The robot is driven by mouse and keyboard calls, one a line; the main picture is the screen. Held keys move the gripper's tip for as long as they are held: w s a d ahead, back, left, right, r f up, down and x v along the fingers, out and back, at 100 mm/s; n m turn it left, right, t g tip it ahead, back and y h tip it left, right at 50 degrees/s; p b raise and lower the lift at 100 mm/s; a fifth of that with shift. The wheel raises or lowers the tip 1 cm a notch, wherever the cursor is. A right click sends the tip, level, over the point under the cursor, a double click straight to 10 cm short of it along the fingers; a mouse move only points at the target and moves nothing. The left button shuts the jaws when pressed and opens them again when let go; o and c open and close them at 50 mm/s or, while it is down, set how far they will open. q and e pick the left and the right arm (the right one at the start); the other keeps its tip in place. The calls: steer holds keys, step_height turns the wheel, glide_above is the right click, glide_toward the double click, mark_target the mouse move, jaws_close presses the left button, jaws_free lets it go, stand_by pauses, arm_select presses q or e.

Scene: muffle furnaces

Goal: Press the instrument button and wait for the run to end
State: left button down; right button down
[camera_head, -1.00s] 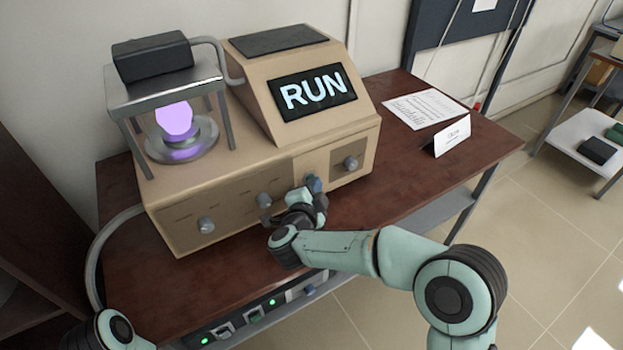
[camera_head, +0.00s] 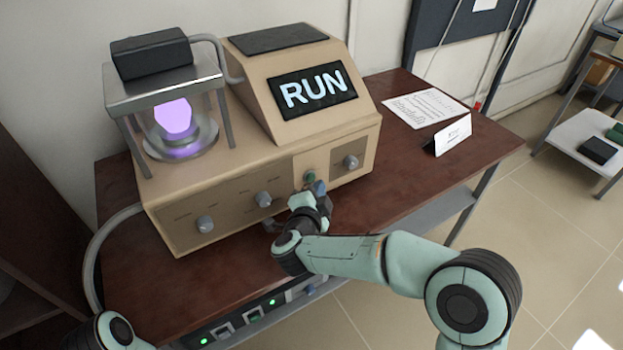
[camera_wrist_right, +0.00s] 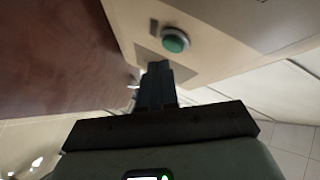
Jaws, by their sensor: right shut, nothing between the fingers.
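The beige instrument (camera_head: 285,150) stands on the brown table. Its screen (camera_head: 312,92) reads RUN. A purple glow (camera_head: 174,118) shows in the chamber on its left part, inside a clear cover. The green button (camera_head: 310,176) is on the front panel; it also shows in the right wrist view (camera_wrist_right: 175,41), round with a pale rim. My right gripper (camera_head: 319,188) is shut and empty, just in front of the panel. In the right wrist view its fingertips (camera_wrist_right: 157,66) are a little below the button and look apart from it. My left gripper is out of view.
Knobs (camera_head: 264,199) stick out of the front panel on both sides of the button. A unit with green lights (camera_head: 240,318) is below the tabletop.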

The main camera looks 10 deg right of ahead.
steer(key=s, duration=0.1)
steer(key=s+d+b, duration=0.1)
steer(key=s, duration=0.2)
steer(key=shift+s+d+b, duration=0.35)
stand_by(0.8)
